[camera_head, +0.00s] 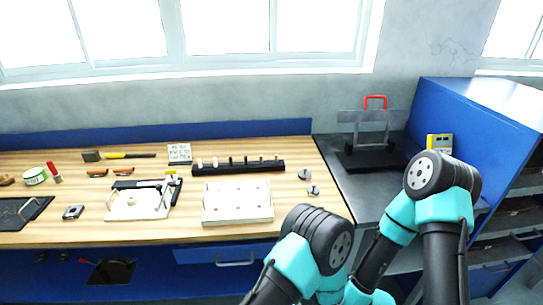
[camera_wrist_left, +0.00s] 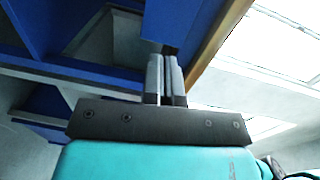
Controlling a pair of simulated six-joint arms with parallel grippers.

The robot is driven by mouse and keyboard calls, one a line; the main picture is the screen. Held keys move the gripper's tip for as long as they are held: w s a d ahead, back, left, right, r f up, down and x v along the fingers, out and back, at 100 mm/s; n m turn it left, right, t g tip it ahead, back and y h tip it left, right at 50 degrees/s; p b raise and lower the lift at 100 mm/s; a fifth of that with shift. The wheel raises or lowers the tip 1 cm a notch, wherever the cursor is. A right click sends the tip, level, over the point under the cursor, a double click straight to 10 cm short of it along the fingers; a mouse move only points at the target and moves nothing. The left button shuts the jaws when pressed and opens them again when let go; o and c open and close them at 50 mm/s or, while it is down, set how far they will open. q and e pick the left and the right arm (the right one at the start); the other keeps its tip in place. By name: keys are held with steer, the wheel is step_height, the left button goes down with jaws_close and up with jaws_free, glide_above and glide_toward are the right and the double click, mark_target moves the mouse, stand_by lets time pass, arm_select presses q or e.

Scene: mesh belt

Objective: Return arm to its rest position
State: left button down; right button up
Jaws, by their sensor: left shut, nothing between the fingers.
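In the left wrist view my left gripper (camera_wrist_left: 166,60) is shut, its two grey fingers side by side with nothing between them. It is in the air, with blue furniture panels (camera_wrist_left: 90,50) and part of a window (camera_wrist_left: 265,45) behind it. In the head view my teal and black arm links (camera_head: 400,225) fill the lower right, in front of the bench. Neither gripper can be made out in the head view. My right gripper is not in view.
A wooden bench top (camera_head: 80,215) holds a white plate (camera_head: 238,202), a white fixture (camera_head: 138,205), a black strip with pegs (camera_head: 238,167) and small tools. A device with a red handle (camera_head: 375,102) stands on the dark counter. Blue shelving (camera_head: 500,110) rises at right.

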arm_select(q)
steer(key=w+a+f+n+g+h, duration=0.1)
steer(key=w+a+f+n+g, duration=0.1)
steer(key=a+f+n+g, duration=0.4)
steer(key=w+a+f+n+g+h, duration=0.1)
steer(key=w+a+f+n+g, duration=0.2)
steer(key=a, duration=0.5)
steer(key=s+a+n+g+h, duration=0.3)
steer(key=s+a+n+g, duration=0.4)
steer(key=s+a, duration=0.5)
steer(key=shift+s+a+r+n, duration=0.3)
steer(key=shift+a+n, duration=0.25)
steer(key=shift+n, duration=0.55)
